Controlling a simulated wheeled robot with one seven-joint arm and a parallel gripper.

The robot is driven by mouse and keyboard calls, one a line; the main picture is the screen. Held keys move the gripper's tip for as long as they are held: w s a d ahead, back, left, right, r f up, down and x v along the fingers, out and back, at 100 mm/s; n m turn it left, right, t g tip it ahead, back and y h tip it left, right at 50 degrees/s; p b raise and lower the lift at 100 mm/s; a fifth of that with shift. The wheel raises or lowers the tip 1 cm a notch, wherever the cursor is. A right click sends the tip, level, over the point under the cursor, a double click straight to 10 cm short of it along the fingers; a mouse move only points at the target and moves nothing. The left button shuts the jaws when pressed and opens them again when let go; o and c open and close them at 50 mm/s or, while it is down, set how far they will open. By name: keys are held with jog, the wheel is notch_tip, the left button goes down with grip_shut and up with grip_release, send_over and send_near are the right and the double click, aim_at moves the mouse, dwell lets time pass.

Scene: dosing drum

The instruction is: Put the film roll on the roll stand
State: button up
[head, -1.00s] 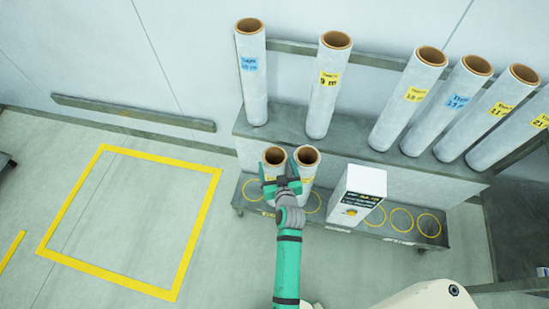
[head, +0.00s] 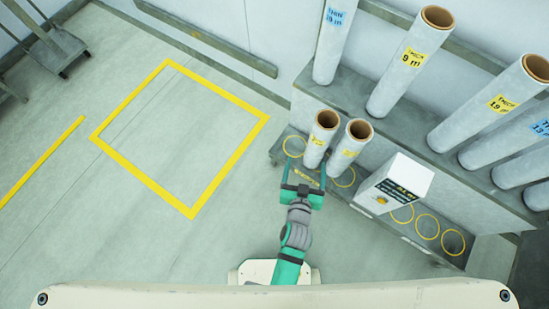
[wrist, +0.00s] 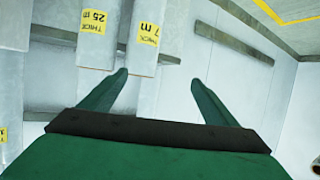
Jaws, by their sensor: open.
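Two short white film rolls with brown cores stand upright side by side on a low grey stand (head: 440,231) with yellow rings; one is on the left (head: 316,150), the other on the right (head: 343,155). In the wrist view their yellow labels read THICK 25 m (wrist: 94,22) and THICK 7 m (wrist: 148,34). Which one the task means is not clear. My gripper (head: 303,184) is open and empty, in front of the rolls in the head view. In the wrist view its fingers (wrist: 160,78) are spread, with the rolls beyond them.
A white box (head: 405,178) with a label and yellow mark stands on the low stand. Several taller rolls (head: 405,70) stand on a grey shelf (head: 352,92) behind. A yellow floor square (head: 113,112) is empty on the left. Carts (head: 58,48) stand far left.

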jog(key=s+a+r+n+t+y, duration=0.1)
jog(key=s+a+r, duration=0.4)
jog(key=s, duration=0.5)
jog(key=s+a+r+n+t+y, duration=0.1)
jog(key=s+a+r, duration=0.4)
jog(key=s+r, duration=0.4)
jog(key=shift+s+a+r+y, duration=0.25)
jog(key=shift+s+a+y, duration=0.1)
jog(key=shift+s+y, duration=0.05)
